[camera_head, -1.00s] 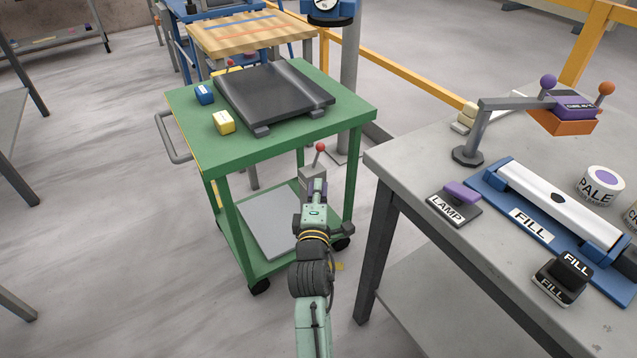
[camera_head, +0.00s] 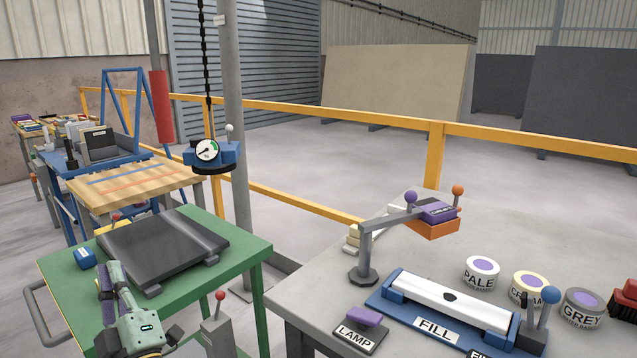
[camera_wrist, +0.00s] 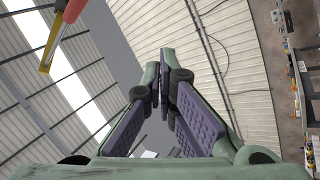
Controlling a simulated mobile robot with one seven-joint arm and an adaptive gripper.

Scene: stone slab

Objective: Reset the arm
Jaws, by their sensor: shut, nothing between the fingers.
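My gripper (camera_head: 111,272) is at the lower left of the head view, pointing up in front of the green cart (camera_head: 255,256). In the wrist view its purple-padded fingers (camera_wrist: 166,92) are closed together with nothing between them. They point up toward the wall and roof. No object touches the gripper that I can see. Most of my arm is out of the frame.
On the cart lie a dark slab (camera_head: 165,250) and a blue block (camera_head: 85,259). A gauge (camera_head: 207,151) hangs on a chain behind. The grey bench (camera_head: 600,235) at right holds a lamp switch (camera_head: 360,333), a roller unit (camera_head: 450,300) and several tubs. Yellow rails (camera_head: 433,155) stand behind.

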